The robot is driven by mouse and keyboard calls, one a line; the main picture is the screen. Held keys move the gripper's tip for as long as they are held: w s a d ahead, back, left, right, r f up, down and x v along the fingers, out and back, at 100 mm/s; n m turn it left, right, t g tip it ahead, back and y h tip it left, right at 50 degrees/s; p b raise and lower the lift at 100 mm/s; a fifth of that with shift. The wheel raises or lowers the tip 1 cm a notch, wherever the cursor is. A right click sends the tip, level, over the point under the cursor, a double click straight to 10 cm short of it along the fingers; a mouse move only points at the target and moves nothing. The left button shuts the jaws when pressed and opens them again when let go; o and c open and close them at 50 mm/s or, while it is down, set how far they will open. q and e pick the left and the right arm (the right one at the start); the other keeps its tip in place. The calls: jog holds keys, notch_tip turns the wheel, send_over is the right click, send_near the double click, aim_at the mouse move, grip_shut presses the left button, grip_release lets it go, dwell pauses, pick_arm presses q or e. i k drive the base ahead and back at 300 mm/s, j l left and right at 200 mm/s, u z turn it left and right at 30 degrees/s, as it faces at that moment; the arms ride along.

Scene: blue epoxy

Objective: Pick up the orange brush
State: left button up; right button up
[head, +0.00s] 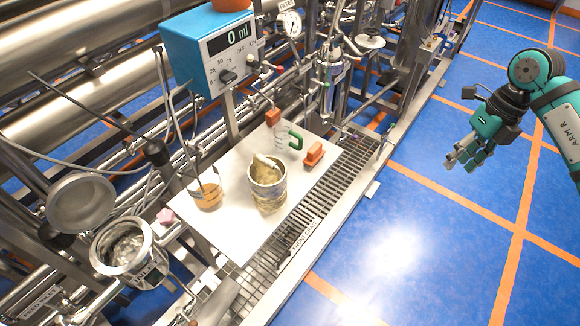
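The orange brush (313,154) appears to be the small orange block-shaped thing lying on the right side of the white board, near the metal grating. Its bristles cannot be made out. My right gripper (459,161) is at the right, over the blue floor and well apart from the brush. Its teal fingers look spread, with nothing between them. My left gripper is not in view.
A blue dispenser (208,55) rises behind. Pipes crowd the left; the floor (400,240) is clear.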

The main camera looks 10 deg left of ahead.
aim_at(315, 153)
jog(key=i+l+u, duration=0.25)
jog(key=u, duration=0.2)
jog(key=i+l+u, duration=0.15)
jog(key=l+u, duration=0.15)
jog(key=u, duration=0.15)
jog(key=i+l+u, duration=0.15)
jog(key=l+u, duration=0.3)
jog(key=j, duration=0.1)
